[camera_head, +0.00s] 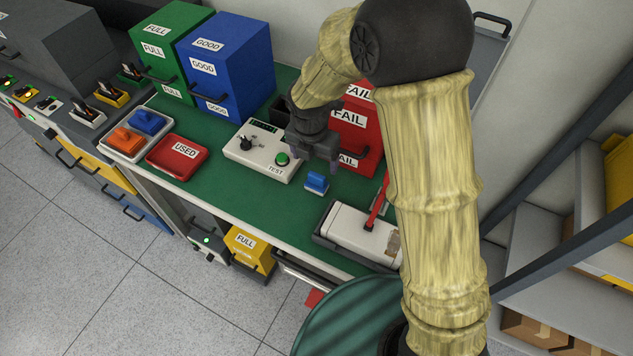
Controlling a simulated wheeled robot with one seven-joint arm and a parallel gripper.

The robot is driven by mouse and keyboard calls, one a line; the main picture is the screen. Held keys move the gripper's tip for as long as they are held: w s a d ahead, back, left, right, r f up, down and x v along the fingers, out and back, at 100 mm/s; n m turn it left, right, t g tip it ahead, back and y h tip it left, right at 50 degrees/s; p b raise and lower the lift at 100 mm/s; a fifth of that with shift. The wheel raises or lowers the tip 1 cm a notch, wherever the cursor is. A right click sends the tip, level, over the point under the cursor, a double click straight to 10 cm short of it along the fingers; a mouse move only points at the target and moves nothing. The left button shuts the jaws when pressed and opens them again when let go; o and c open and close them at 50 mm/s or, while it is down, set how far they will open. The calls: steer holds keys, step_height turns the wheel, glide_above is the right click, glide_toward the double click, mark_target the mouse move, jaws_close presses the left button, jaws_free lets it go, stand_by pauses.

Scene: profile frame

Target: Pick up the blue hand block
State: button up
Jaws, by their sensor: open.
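A small blue block (316,182) with a pale base sits on the green tabletop (232,196), near its front edge. Another blue block with a raised grip (147,122) lies in a white tray (114,151) at the left, beside an orange one (126,140). My gripper (317,162) points down just above and behind the small blue block. It is open, with nothing seen between its fingers. The picture does not clearly show whether the fingers touch the block.
A white test box (262,157) with a green button stands left of my gripper. A white case with a red handle (358,233) lies to the right. A red USED tray (177,157) sits left. The tabletop left of the block is clear.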

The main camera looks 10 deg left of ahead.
mark_target(317, 175)
steer(key=f, duration=0.5)
steer(key=shift+w+d+f, duration=0.15)
steer(key=shift+w+f, duration=0.15)
steer(key=shift+f, duration=0.05)
steer(key=shift+f, duration=0.1)
steer(key=shift+w+f+p, duration=0.2)
steer(key=shift+f+p, duration=0.05)
steer(key=shift+f, duration=1)
steer(key=shift+w+f+p, duration=0.2)
steer(key=shift+f, duration=1)
steer(key=c, duration=1.1)
